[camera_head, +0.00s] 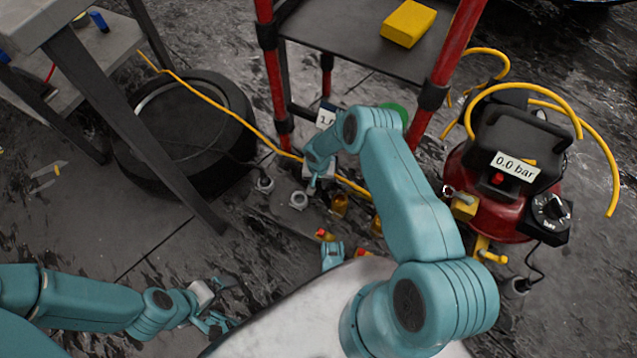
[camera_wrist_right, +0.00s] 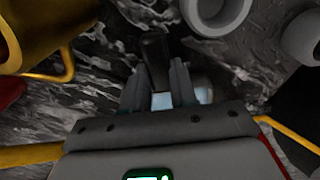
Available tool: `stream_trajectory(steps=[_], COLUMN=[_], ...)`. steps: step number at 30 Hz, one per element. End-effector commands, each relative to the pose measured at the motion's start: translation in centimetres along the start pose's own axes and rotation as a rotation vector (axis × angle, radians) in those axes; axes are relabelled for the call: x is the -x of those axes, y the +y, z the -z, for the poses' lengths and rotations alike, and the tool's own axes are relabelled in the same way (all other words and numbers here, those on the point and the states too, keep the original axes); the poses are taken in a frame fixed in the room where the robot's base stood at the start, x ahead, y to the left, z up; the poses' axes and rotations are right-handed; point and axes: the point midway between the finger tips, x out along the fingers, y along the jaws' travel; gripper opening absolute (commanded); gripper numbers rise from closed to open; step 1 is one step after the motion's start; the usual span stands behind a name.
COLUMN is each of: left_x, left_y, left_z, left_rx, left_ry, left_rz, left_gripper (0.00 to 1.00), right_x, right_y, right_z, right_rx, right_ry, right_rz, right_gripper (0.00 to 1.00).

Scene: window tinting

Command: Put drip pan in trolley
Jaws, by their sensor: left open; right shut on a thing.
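The trolley has red posts and dark shelves; its upper shelf (camera_head: 345,40) is at the top middle of the head view. I cannot pick out the drip pan for sure. My right gripper (camera_head: 313,186) is low in front of the trolley, pointing down, among small parts on the floor. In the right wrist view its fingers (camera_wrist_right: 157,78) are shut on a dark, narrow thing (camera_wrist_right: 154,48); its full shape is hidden. My left gripper (camera_head: 218,312) is open and empty over the floor at the lower left.
A yellow block (camera_head: 408,23) lies on the upper shelf. A red compressor (camera_head: 490,205) with a yellow hose stands at the right. A large black round thing, like a tyre (camera_head: 200,165), is at the left, behind a table leg (camera_head: 130,120). Small fittings (camera_head: 298,200) lie on the floor.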

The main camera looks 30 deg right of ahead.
Motion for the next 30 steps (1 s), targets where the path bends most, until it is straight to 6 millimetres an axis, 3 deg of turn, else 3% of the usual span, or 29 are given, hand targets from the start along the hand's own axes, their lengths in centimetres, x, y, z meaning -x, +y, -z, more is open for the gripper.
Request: stream_trajectory(steps=[5,6,8,16,20,30], left_x=[-0.4,-0.3,-0.2,-0.2,0.5,3.3], left_y=[-0.1,-0.1,-0.1,-0.1,0.2,1.7], left_z=[0.1,0.1,0.1,0.1,-0.1,-0.9], left_rx=[0.0,0.0,0.0,0.0,-0.002,-0.023], left_ry=[0.002,0.003,0.003,0.002,-0.002,-0.023], left_rz=[0.0,0.0,0.0,0.0,0.0,-0.002], left_gripper=[0.98,0.98,0.98,0.98,0.98,0.98], right_x=[-0.4,-0.3,-0.2,-0.2,0.8,8.6], right_y=[0.0,0.0,0.0,0.0,0.0,0.0], right_z=[0.0,0.0,0.0,0.0,0.0,0.1], right_rx=[0.0,0.0,0.0,0.0,0.0,0.002], right_ry=[0.0,0.0,0.0,0.0,0.001,0.001], right_rz=[0.0,0.0,0.0,0.0,0.0,0.0], right_gripper=[0.0,0.33,0.52,0.52,0.52,0.52])
